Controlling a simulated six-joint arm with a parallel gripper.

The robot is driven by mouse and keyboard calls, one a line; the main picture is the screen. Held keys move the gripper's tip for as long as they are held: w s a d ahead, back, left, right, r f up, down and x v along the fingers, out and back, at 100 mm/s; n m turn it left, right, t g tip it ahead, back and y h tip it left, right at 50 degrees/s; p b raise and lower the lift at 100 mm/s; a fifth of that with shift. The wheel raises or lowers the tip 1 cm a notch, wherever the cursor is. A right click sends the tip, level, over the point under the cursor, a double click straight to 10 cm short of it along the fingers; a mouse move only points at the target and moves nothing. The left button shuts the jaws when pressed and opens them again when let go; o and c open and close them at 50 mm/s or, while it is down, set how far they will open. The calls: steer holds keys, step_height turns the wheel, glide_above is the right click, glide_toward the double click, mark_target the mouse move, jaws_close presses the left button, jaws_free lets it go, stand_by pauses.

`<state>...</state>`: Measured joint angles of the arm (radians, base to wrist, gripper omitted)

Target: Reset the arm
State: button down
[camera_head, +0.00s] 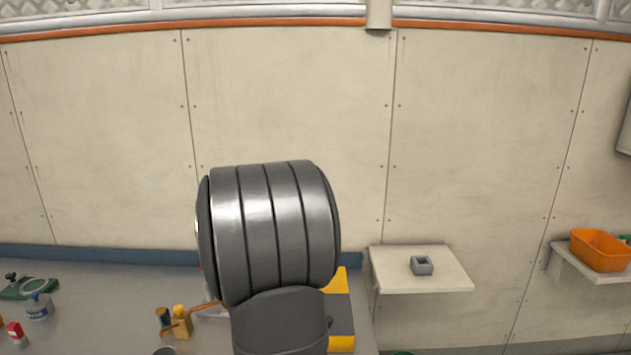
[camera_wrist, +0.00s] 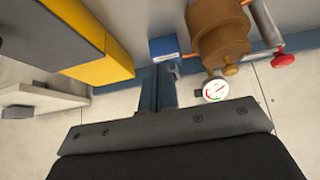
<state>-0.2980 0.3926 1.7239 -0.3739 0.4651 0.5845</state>
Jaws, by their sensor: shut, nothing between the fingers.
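My gripper shows in the wrist view (camera_wrist: 159,72) as two slim blue-grey fingers pressed together beyond a dark bolted plate. It is shut, with nothing seen between the fingers. The fingertips point toward a small blue block (camera_wrist: 164,48), and I cannot tell whether they touch it. In the head view my dark grey banded arm link stands upright in the middle and hides the gripper and part of the counter.
A yellow-and-dark block (camera_head: 340,312) stands right of my arm. Brass fittings (camera_head: 181,322) are to its left. The wrist view shows a brass body (camera_wrist: 221,35), a gauge (camera_wrist: 215,90) and a red knob (camera_wrist: 283,60). A shelf (camera_head: 395,278) holds a grey block (camera_head: 421,266); an orange bin (camera_head: 600,252) is far right.

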steer(key=x, duration=0.5)
steer(key=shift+s+f, duration=0.2)
steer(key=shift+s, duration=0.05)
steer(key=shift+r, duration=0.15)
